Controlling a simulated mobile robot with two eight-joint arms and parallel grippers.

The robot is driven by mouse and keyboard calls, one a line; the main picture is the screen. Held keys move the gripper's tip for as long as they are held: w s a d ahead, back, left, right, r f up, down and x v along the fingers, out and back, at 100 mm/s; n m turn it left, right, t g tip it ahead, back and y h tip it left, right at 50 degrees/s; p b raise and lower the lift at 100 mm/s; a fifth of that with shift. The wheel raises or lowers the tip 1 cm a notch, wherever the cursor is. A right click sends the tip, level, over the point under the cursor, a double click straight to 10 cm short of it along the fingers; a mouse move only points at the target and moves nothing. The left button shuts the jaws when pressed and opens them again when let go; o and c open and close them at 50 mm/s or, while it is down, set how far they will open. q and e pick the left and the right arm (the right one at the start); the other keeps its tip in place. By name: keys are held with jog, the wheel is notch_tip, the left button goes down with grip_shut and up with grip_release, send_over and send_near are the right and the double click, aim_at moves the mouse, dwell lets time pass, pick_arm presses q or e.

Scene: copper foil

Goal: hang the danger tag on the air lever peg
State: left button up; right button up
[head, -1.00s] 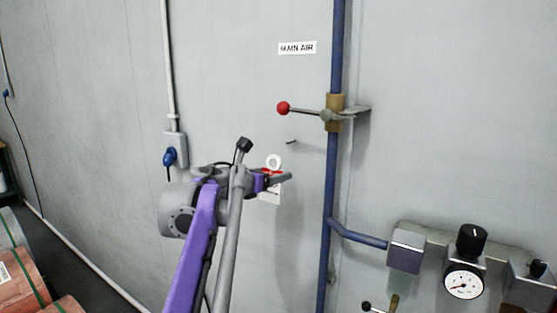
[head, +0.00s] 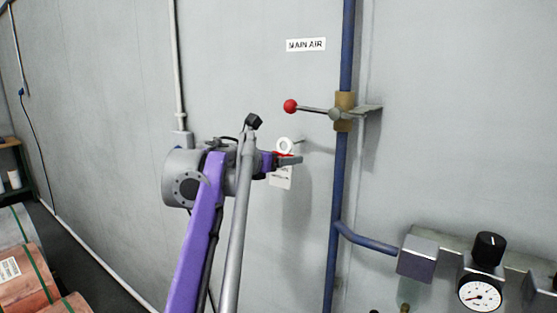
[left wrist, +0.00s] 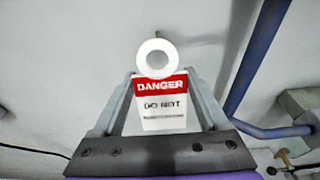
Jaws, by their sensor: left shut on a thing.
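The danger tag (head: 281,178) is white with a red band and a white ring (head: 285,146) on top. My left gripper (head: 287,160) is shut on it and holds it upright in front of the wall. In the left wrist view the tag (left wrist: 163,105) sits between the two fingers with its ring (left wrist: 156,58) above them. The peg (head: 299,141) is a short pin on the wall, just right of the ring in the head view. My right gripper is not in view.
A red-knobbed air lever (head: 290,106) sticks out left from a valve on the blue vertical pipe (head: 337,190), above the tag. A MAIN AIR label (head: 306,45) is higher up. A gauge (head: 480,296) is at lower right. Copper-coloured rolls (head: 22,275) stand at lower left.

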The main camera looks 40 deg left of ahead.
pick_arm(q)
jog(key=shift+r+x, duration=0.2)
jog(key=shift+x, duration=2.15)
jog(key=shift+w+f, duration=0.25)
jog(key=shift+w, duration=0.35)
jog(key=o, duration=1.2)
jog(key=shift+o, duration=0.2)
jog(key=shift+s, duration=0.1)
jog(key=v, duration=1)
jog(key=shift+s, duration=0.3)
